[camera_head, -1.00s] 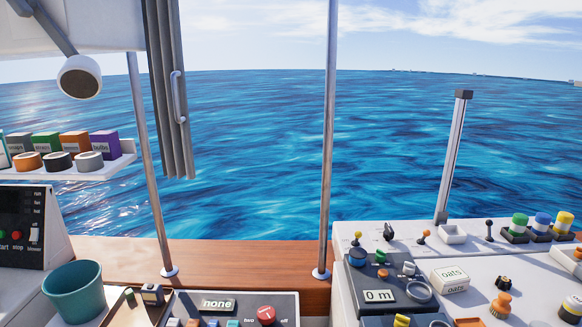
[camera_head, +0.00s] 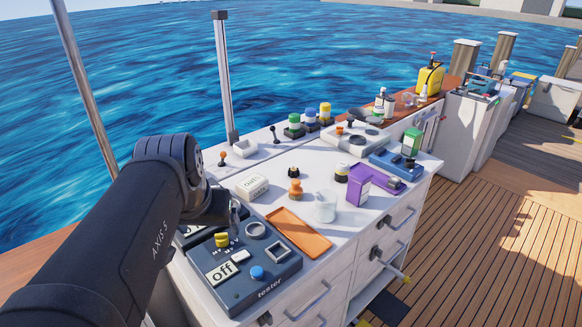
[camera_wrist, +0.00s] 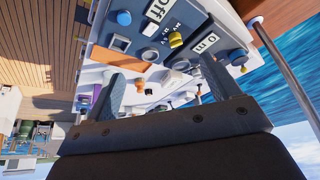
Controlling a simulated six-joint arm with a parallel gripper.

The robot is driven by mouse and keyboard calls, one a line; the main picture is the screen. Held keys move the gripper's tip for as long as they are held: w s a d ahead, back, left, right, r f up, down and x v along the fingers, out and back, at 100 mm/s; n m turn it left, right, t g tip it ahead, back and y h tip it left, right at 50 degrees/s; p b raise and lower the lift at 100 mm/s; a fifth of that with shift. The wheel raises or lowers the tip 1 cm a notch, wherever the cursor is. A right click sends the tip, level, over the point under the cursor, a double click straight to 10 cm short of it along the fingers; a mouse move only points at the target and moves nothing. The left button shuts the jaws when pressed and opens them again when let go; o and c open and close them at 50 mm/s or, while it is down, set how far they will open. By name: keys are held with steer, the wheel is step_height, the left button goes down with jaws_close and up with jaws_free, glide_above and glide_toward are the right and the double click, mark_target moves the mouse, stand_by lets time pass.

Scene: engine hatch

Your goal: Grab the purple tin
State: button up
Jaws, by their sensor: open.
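A purple, box-like tin (camera_head: 359,186) stands on the white counter, at its right part, in the head view. A flat purple piece extends to its right, and I cannot tell if it is part of the tin. A small purple patch (camera_wrist: 97,93) shows beside one finger in the wrist view. My gripper (camera_head: 235,211) is above the counter's left part, near the tester panel, well left of the tin. In the wrist view its two fingers (camera_wrist: 165,85) are spread apart with nothing held between them.
The blue-grey tester panel (camera_head: 245,268) lies below my gripper. An orange tray (camera_head: 298,234), a clear cup (camera_head: 326,206), an orange knob-like piece (camera_head: 295,188) and a white box (camera_head: 251,187) stand between gripper and tin. A blue device (camera_head: 396,164) is behind the tin.

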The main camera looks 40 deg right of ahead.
steer(key=w+d+r+m+g, duration=0.1)
steer(key=w+d+r, duration=0.15)
steer(key=d, duration=0.45)
steer(key=w+d+r+m, duration=0.2)
steer(key=w+d, duration=0.2)
steer(key=d, duration=0.2)
steer(key=m+g, duration=0.3)
steer(key=m, duration=0.4)
glide_above(360, 174)
steer(key=a, duration=0.4)
step_height(360, 174, down, 6)
steer(key=f, duration=0.1)
steer(key=x, duration=1)
steer(key=shift+w+d+f, duration=0.15)
steer(key=shift+d+f, duration=0.15)
steer(key=shift+x, duration=2.7)
steer(key=shift+c, duration=0.4)
steer(key=shift+r, duration=0.1)
steer(key=c, duration=1.2)
